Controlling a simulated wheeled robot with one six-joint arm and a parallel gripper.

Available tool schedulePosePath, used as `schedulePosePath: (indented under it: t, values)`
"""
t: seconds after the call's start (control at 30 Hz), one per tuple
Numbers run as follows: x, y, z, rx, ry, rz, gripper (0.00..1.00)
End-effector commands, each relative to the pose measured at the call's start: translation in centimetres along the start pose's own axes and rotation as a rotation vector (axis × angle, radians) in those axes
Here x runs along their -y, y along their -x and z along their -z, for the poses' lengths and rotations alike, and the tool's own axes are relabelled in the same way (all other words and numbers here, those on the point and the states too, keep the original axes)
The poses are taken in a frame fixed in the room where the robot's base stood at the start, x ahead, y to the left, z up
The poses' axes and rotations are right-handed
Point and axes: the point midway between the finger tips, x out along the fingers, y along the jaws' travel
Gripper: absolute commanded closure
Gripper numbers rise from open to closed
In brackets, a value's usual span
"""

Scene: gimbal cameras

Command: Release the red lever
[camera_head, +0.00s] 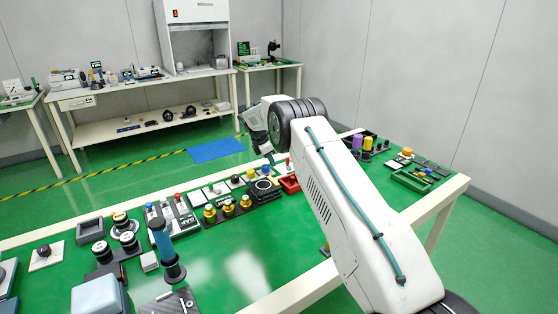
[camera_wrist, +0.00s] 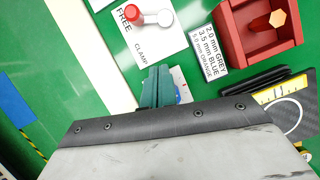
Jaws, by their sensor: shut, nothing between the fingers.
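The red lever (camera_wrist: 137,17) is at the top of the wrist view, beside a pale round cap (camera_wrist: 165,17). It is on a white plate (camera_wrist: 110,30) marked FREE on the left and CLAMP lower down. The lever's handle points toward the FREE side. My gripper (camera_wrist: 160,80) is shut, its green fingers together and empty, below the plate in the wrist view and apart from the lever. In the head view my gripper (camera_head: 270,156) hangs over the far edge of the table, partly hidden by my arm.
A red box (camera_wrist: 233,45) holding an orange hexagonal piece is right of the plate, with a white size label (camera_wrist: 207,52) between. A black-framed plate with a yellow scale (camera_wrist: 283,95) is lower right. The green table (camera_head: 215,265) carries several jars, knobs and trays.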

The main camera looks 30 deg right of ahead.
Motion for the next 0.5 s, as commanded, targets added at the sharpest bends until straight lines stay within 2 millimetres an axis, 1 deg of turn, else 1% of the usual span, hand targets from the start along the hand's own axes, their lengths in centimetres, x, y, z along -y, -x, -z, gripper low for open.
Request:
schedulePosePath:
  t: [0.03, 0.2, 0.33, 0.4, 0.5]
  values:
    - [-0.2, 1.7, -0.5, 0.001, -0.005, -0.007, 1.00]
    - [-0.1, 5.6, -0.2, 0.000, -0.002, -0.007, 1.00]
    - [-0.1, 7.8, -0.1, 0.000, -0.001, -0.006, 1.00]
    - [-0.1, 8.6, -0.1, 0.000, -0.001, -0.005, 1.00]
    - [-0.1, 9.3, -0.2, 0.000, -0.001, -0.004, 1.00]
